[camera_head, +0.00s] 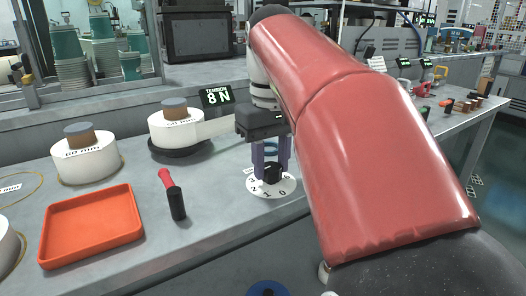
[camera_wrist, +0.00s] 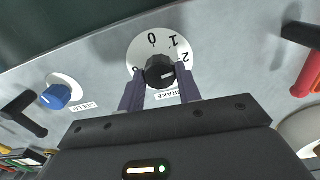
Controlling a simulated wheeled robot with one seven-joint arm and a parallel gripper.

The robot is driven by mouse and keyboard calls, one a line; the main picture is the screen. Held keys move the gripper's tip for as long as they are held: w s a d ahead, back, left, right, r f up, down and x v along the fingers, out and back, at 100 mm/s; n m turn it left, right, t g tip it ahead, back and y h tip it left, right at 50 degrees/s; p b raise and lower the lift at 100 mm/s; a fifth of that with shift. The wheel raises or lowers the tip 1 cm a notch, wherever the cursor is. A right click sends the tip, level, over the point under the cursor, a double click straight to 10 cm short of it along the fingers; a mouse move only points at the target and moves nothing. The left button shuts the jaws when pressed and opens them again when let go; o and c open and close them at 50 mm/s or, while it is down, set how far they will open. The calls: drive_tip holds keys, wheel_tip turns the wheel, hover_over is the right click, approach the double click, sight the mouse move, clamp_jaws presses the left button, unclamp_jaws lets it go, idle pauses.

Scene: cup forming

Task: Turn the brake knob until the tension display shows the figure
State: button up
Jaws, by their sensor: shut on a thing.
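The brake knob (camera_wrist: 159,72) is black and sits on a white numbered dial (camera_wrist: 136,48) with a BRAKE label below it in the wrist view. In the head view the knob (camera_head: 272,173) stands on its dial near the front edge of the bench. My gripper (camera_wrist: 160,84) is shut on the knob, one dark finger on each side. It also shows in the head view (camera_head: 271,165), pointing down. Part of the dial is hidden by the knob and fingers.
An orange tray (camera_head: 92,226) and a red-and-black tool (camera_head: 177,203) lie left of the dial. White paper rolls (camera_head: 84,163) stand behind. A blue knob (camera_wrist: 56,97) sits beside the brake dial in the wrist view. My arm covers the bench to the right.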

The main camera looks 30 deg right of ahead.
sight(271, 166)
drive_tip(key=shift+m+p, duration=0.3)
drive_tip(key=shift+m, duration=0.5)
drive_tip(key=o, duration=1)
drive_tip(key=shift+r, duration=0.1)
wheel_tip(271, 166, up, 8)
drive_tip(key=shift+f+p, duration=0.2)
drive_tip(key=shift+p, duration=0.1)
